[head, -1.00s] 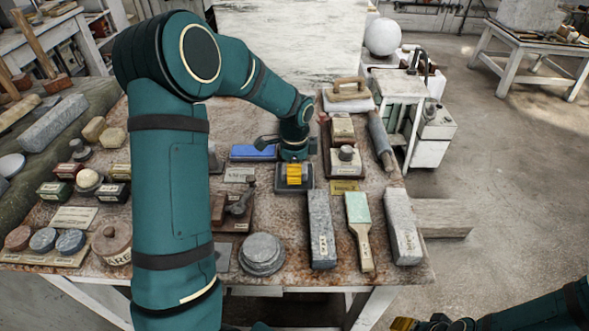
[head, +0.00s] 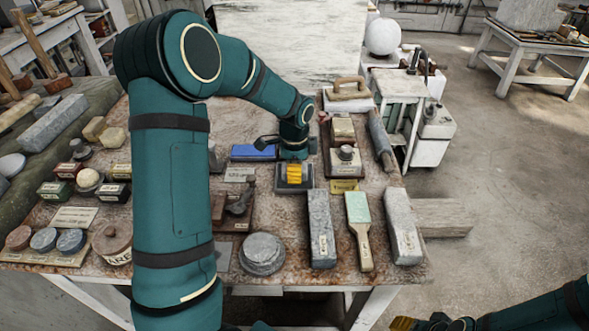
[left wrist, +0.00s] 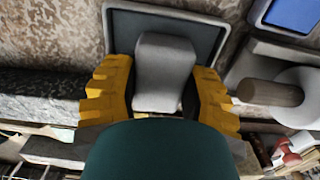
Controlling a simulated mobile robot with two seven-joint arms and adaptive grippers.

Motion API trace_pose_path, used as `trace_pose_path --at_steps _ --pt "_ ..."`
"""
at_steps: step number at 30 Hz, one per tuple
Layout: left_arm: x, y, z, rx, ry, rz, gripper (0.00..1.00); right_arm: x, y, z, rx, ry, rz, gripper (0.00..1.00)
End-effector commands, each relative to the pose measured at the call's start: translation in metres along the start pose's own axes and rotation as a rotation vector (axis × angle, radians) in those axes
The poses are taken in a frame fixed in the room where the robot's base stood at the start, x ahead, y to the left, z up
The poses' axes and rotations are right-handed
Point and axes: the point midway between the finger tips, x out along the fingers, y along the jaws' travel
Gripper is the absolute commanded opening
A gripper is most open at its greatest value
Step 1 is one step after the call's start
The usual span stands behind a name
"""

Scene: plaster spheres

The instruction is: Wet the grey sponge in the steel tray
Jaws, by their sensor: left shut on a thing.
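The steel tray (head: 294,191) is a small dark rectangular tray near the middle of the table. It also shows in the left wrist view (left wrist: 207,34), with a pale rim. The grey sponge (left wrist: 165,70) is a light grey block between the yellow fingers of my left gripper (left wrist: 162,98). My left gripper (head: 294,174) is shut on it, pointing down over the tray. The sponge overlaps the tray in the wrist view; I cannot tell whether it touches the bottom. My right gripper (head: 420,324) is at the bottom edge, partly cut off, away from the table.
A blue-filled tray (head: 253,152) lies just behind and left of the steel tray. Grey stone blocks (head: 321,230) and a green-faced brush-like tool (head: 358,208) lie in front, right. A round grey disc (head: 262,254) sits front left. My left arm covers part of the table.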

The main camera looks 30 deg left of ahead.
Motion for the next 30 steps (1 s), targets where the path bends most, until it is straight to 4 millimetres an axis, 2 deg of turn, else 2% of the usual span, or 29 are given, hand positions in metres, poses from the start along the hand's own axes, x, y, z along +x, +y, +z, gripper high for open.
trace_pose_path --at_steps 5,30 --pt "-0.004 0.001 0.0 0.0 -0.001 0.003 0.18 -0.004 -0.002 0.0 0.0 0.0 0.0 0.47" --pt "-0.066 0.0 0.0 0.0 0.0 0.001 0.18 -0.05 -0.019 -0.005 0.0 0.0 0.0 0.47"
